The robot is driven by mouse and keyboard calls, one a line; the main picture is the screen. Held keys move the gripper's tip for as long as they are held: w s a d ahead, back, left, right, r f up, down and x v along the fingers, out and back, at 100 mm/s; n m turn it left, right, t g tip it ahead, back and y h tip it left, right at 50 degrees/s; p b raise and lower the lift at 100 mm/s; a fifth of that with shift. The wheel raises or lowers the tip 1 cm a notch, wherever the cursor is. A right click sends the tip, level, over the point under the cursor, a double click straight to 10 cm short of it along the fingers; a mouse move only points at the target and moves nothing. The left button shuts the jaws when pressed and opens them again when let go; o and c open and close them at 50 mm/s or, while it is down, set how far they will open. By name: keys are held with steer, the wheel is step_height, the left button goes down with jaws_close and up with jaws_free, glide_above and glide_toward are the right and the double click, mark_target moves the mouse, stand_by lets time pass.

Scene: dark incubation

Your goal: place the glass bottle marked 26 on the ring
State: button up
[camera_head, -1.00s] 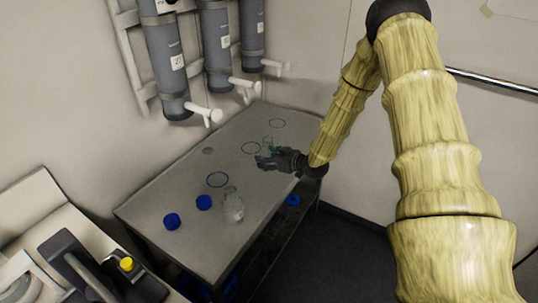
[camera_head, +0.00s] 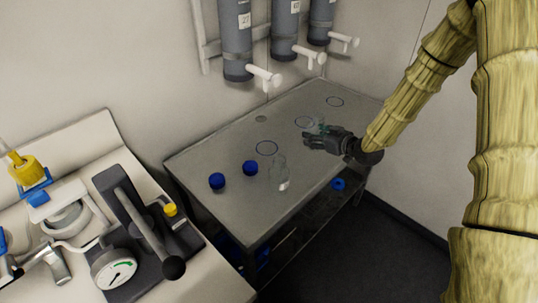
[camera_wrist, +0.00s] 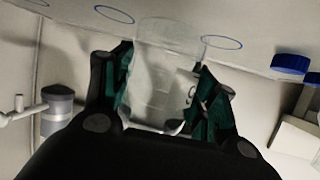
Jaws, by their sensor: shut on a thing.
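My gripper (camera_head: 312,137) is over the right side of the grey table (camera_head: 225,150). In the wrist view my gripper (camera_wrist: 160,98) has its green-padded fingers shut on a clear glass bottle (camera_wrist: 160,68); its number is not readable. In the head view this bottle is faint, by the fingertips, near the middle blue ring (camera_head: 298,119). I cannot tell whether it touches the table. Two more rings are on the table, a near one (camera_head: 266,148) and a far one (camera_head: 335,101).
Another clear bottle (camera_head: 280,175) stands near the table's front edge, beside two blue caps (camera_head: 217,181) (camera_head: 250,168). Grey cylinders with white taps (camera_head: 264,76) hang on the wall behind. A bench with instruments (camera_head: 130,225) is at left.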

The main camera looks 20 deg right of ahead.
steer(key=s+a+r+b, duration=0.3)
steer(key=s+a+b, duration=0.2)
steer(key=s+b, duration=0.3)
steer(key=w+a+f, duration=0.1)
steer(key=w+a, duration=0.2)
steer(key=w, duration=0.2)
steer(key=w+a+p, duration=0.1)
steer(key=w+a, duration=0.3)
steer(key=w, duration=0.1)
steer(key=w+a+f+p, duration=0.1)
steer(key=w+a, duration=0.2)
steer(key=w, duration=0.3)
steer(key=shift+a+f, duration=0.25)
steer(key=shift+f, duration=2)
steer(key=shift+w+a+f+p, duration=0.1)
steer(key=shift+w+f+p, duration=0.05)
steer(key=shift+f+p, duration=0.25)
steer(key=shift+f, duration=0.2)
steer(key=o, duration=1.3)
